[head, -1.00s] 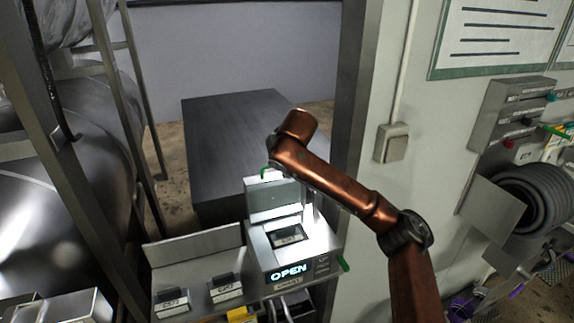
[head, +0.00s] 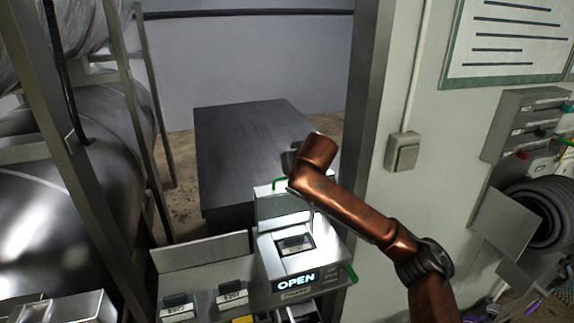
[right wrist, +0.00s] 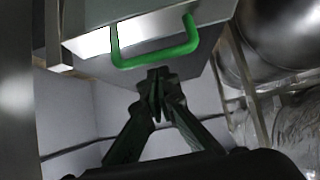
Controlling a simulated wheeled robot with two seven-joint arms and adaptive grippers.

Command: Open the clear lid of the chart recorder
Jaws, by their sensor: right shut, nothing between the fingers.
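The chart recorder (head: 297,258) is a pale box at the bottom middle of the head view, its front display (head: 297,281) reading "OPEN". A pale panel (head: 281,205), which looks like its lid, stands raised at the back edge. My left gripper is out of view.
A shelf with two small labelled blocks (head: 231,296) (head: 178,308) lies left of the recorder. A dark table (head: 250,140) stands behind. A metal post and a wall with a switch (head: 402,151) are on the right. A large steel vessel (head: 55,215) is at left.

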